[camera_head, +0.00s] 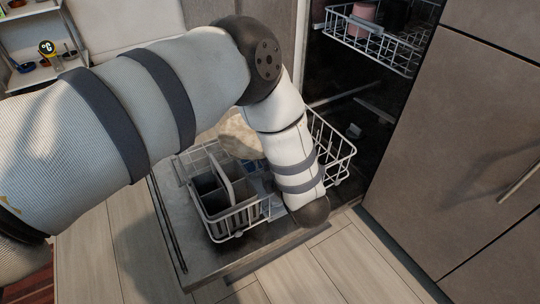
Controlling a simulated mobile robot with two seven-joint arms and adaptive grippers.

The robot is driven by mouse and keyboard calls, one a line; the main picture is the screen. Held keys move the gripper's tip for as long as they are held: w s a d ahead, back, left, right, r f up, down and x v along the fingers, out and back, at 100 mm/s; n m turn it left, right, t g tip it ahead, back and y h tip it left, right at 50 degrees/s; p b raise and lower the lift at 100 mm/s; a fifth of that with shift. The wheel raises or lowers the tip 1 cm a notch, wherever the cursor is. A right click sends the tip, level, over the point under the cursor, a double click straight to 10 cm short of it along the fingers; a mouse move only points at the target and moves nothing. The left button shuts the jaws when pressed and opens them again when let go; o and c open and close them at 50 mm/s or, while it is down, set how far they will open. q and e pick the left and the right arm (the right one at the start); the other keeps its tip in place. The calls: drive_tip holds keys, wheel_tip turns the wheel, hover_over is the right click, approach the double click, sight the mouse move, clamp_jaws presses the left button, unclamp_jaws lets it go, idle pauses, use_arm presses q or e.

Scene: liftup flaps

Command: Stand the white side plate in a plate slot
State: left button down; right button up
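The lower dishwasher rack (228,222) is a white wire basket on the open door. My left arm crosses from the left and bends down over the rack, its lower dark joint near the rack's front right. My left gripper is mostly or wholly hidden behind that arm, so its fingers cannot be made out. A pale beige-white rounded shape (238,136) shows behind the arm at the rack's back; I cannot tell whether it is the white side plate. The plate slots are largely covered by the arm. My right gripper is not in view.
A grey divided cutlery basket (212,193) stands in the rack's left part. The upper rack (374,40) holds a pink cup (362,14). The open door (190,262) lies low over the wooden floor. Cabinet fronts (460,130) stand close on the right.

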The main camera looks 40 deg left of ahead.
use_arm(q)
drive_tip(key=c, duration=1.8)
unclamp_jaws()
drive_tip(key=p+v, duration=0.4)
drive_tip(key=v, duration=0.8)
drive_tip(key=shift+r, duration=0.5)
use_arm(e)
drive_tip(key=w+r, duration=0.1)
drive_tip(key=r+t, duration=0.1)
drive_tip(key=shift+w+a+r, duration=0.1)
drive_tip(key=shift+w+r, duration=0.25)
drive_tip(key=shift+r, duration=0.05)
